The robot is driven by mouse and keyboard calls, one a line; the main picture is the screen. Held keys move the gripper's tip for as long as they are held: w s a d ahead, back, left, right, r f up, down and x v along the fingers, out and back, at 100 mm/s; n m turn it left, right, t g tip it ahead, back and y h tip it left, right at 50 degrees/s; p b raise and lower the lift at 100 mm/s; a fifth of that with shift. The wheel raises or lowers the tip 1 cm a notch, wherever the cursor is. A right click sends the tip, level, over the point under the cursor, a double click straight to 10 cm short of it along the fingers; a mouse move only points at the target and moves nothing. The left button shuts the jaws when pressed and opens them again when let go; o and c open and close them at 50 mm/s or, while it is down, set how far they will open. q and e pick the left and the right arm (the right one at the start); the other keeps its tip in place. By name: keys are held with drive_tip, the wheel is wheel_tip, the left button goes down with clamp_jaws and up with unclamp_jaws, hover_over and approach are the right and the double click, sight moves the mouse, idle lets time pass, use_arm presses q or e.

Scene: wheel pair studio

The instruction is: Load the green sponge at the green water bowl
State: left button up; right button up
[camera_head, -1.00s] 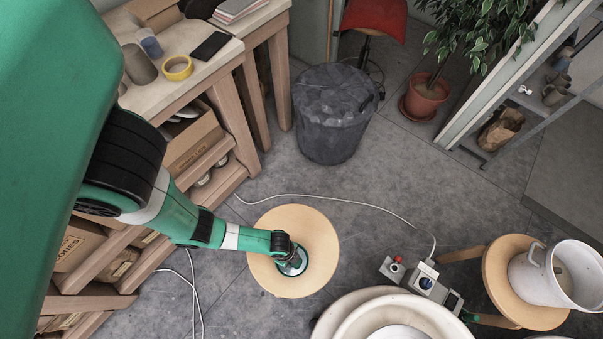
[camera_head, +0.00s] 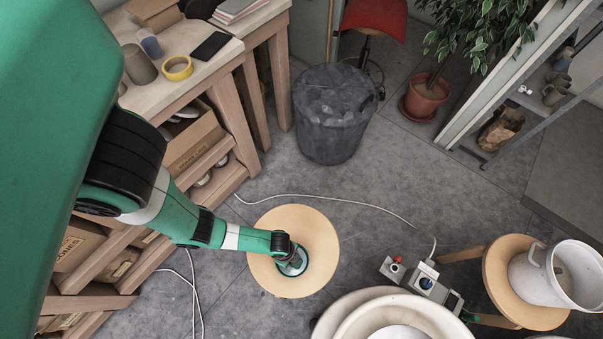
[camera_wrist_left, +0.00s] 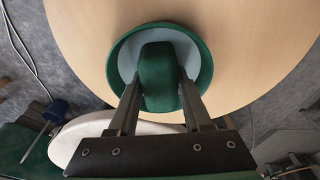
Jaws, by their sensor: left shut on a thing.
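The green water bowl (camera_wrist_left: 208,60) stands on a round wooden stool top (camera_wrist_left: 265,40), with pale water inside. My left gripper (camera_wrist_left: 159,88) is shut on the green sponge (camera_wrist_left: 158,68), one dark finger on each side. The sponge is over the bowl's inside; I cannot tell how deep it sits in the water. In the head view my left gripper (camera_head: 292,262) points down at the stool, with the bowl mostly hidden beneath the wrist. My right gripper does not show.
A pottery wheel basin (camera_head: 350,318) is at the lower right. A second stool (camera_head: 498,275) holds a white bucket (camera_head: 530,280). Wooden shelving (camera_head: 225,130) stands at the left, a dark bin (camera_head: 332,130) behind. A white cable (camera_head: 345,201) crosses the floor.

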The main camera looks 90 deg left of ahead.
use_arm(q)
drive_tip(key=shift+s, duration=0.1)
wheel_tip(320, 180, up, 7)
drive_tip(key=p, duration=0.7)
